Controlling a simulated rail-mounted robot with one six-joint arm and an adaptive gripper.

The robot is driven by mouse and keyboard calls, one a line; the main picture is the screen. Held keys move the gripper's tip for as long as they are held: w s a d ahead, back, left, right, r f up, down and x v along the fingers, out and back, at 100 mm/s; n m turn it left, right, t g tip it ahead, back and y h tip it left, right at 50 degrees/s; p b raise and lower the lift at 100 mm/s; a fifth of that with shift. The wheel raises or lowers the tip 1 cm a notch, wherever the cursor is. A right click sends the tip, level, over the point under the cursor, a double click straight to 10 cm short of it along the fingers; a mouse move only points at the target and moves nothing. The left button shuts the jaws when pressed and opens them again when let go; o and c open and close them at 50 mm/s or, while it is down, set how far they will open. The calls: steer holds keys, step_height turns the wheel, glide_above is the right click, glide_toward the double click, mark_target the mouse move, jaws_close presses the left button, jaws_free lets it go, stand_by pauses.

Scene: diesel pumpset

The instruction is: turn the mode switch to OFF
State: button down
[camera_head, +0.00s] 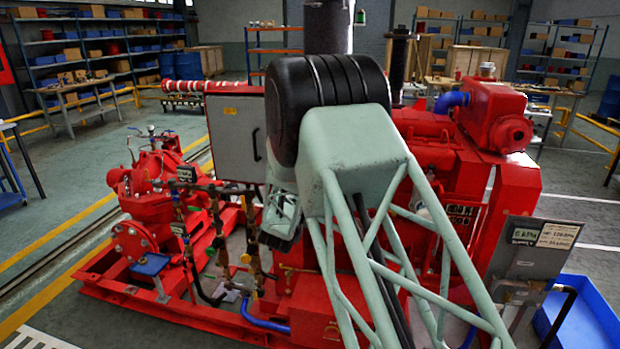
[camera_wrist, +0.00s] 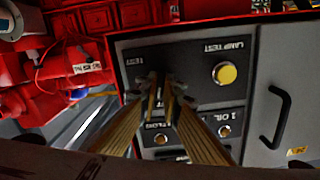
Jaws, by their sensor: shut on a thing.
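In the wrist view, a dark grey control panel (camera_wrist: 190,55) carries a yellow button (camera_wrist: 225,74) under an upside-down "LAMP TEST" label. My gripper (camera_wrist: 163,92) reaches the panel left of that button. Its two long yellowish-brown fingers converge there, shut on a small part that I take to be the mode switch knob. The fingertips hide most of the knob, so its pointer and position marks cannot be read. In the head view my arm covers the panel area, and the contact is hidden.
A grey door with a black handle (camera_wrist: 279,117) lies right of the panel; a grey cabinet door also shows in the head view (camera_head: 237,140). Small round fittings (camera_wrist: 224,131) sit below the button. A red pump (camera_head: 145,195) stands left of my arm. Blue bin (camera_head: 585,315) at right.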

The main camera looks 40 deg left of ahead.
steer(key=shift+n, duration=1.2)
steer(key=c, duration=2.8)
jaws_free()
steer(key=shift+s, duration=0.15)
steer(key=shift+v, duration=5.85)
steer(key=shift+d, duration=0.1)
